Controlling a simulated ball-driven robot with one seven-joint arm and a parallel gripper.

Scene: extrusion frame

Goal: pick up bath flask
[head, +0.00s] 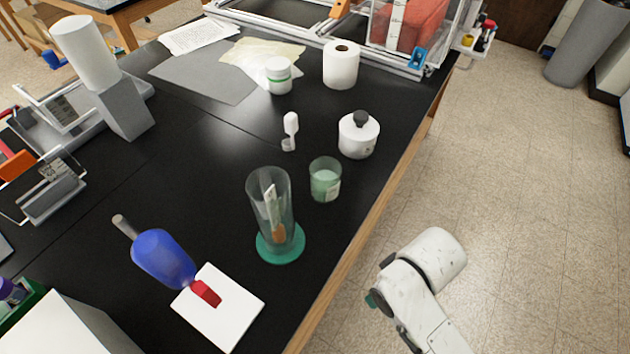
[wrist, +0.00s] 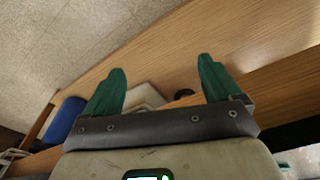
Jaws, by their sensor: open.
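A squat white round flask (head: 357,138) with a dark grey stopper stands upright on the black table near its right edge; it best fits the bath flask, though no label is readable. A tall clear glass vessel (head: 262,190) on a green base stands nearer, with a tag and something brown visible inside. My gripper is open and empty, its two green fingers (wrist: 160,88) spread in the wrist view. In the head view my arm is off the table's right edge, well apart from the flask, with the fingers mostly hidden. I cannot identify the flask in the wrist view.
A green glass cup (head: 325,180) stands between the flask and the tall vessel. The table's wooden edge (head: 350,250) is near my arm.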

